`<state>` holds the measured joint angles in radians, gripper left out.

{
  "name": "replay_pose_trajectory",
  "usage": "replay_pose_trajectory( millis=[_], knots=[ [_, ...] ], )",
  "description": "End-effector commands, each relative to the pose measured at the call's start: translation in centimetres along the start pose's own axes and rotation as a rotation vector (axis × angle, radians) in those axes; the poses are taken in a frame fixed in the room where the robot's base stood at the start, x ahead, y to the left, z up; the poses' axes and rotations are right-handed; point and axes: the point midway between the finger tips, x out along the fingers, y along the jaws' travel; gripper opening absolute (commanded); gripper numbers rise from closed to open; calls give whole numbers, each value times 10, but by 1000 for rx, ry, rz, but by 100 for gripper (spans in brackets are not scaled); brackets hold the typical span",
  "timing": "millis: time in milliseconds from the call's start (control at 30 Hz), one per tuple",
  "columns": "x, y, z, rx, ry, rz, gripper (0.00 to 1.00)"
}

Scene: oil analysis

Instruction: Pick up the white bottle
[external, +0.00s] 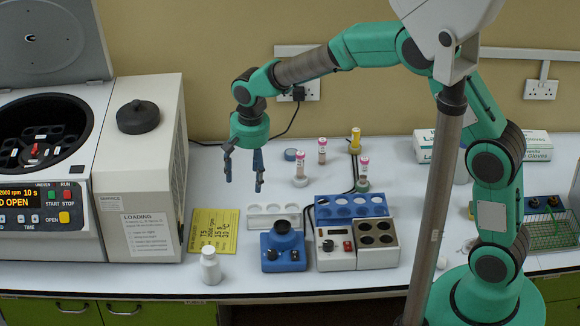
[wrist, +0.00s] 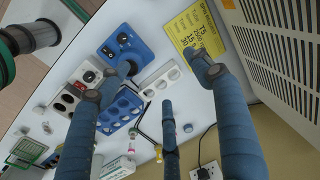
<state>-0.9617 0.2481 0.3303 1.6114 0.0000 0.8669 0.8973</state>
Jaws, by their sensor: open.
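The white bottle (external: 210,266) stands upright with its cap on, near the front edge of the bench, in front of the yellow card. I cannot make it out in the wrist view. My gripper (external: 244,185) is open and empty, fingers pointing down, in the air above the back part of the bench. It is up and to the right of the bottle in the external view and well apart from it. In the wrist view its blue fingers (wrist: 155,95) spread over the bench with nothing between them.
A centrifuge (external: 140,185) with an open lid stands left of the bottle. A yellow card (external: 214,232) lies behind it. To its right are a blue mixer (external: 283,250), a white rack (external: 273,212), a blue rack (external: 352,206) and a heating block (external: 376,240). Capped tubes stand behind.

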Motion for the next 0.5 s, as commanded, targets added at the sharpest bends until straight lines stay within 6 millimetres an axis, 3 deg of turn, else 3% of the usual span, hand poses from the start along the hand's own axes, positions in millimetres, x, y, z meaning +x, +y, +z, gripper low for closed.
replay_pose_trajectory(
  millis=[33,200,300,500],
  knots=[
    [15,-20,14,-9,-12,11,65],
    [60,-72,54,-14,-35,37,65],
    [81,-94,75,-15,-44,50,65],
    [105,-116,99,-14,-53,65,65]
  ],
)
